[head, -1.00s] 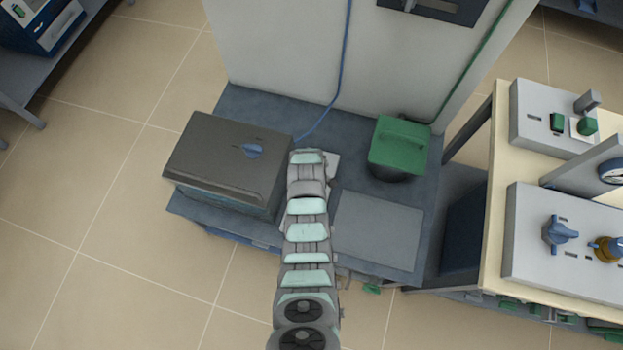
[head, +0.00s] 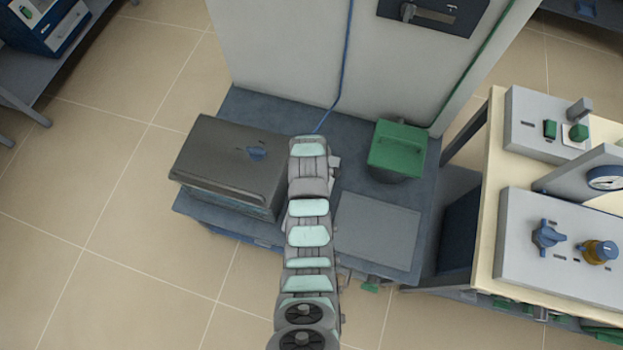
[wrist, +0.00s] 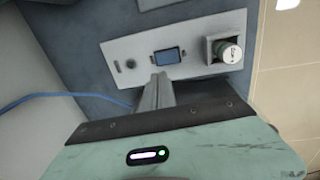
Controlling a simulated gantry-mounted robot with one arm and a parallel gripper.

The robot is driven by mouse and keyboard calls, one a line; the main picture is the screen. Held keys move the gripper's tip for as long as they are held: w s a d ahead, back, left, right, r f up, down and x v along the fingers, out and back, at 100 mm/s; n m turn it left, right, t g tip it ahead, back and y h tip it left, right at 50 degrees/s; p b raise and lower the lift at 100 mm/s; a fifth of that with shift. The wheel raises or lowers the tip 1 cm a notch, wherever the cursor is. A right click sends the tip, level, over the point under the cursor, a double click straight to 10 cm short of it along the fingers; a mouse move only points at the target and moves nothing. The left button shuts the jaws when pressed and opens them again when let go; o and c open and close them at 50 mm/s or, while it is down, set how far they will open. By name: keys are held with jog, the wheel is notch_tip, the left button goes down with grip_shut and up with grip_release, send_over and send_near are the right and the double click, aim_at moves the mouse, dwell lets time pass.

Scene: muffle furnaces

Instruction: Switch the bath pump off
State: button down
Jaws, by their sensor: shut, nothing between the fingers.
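A pale panel (wrist: 190,55) shows in the wrist view with a blue rocker switch (wrist: 166,58) in its middle. A small dark round part (wrist: 130,63) is left of the switch, and a white-topped cap or knob (wrist: 228,51) in a square frame is right of it. No readable pump label shows. My gripper (wrist: 160,78) is shut and empty, its fingertips just below the switch in the picture; I cannot tell whether they touch it. In the head view my arm hides the gripper and the panel.
A bench (head: 488,200) with control panels stands further right. A blue cable (wrist: 60,97) runs at left.

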jog(key=shift+w+d+r, duration=0.1)
jog(key=shift+w+r, duration=0.1)
jog(key=shift+r, duration=1)
jog(key=shift+w+r, duration=0.2)
jog(key=shift+r, duration=0.95)
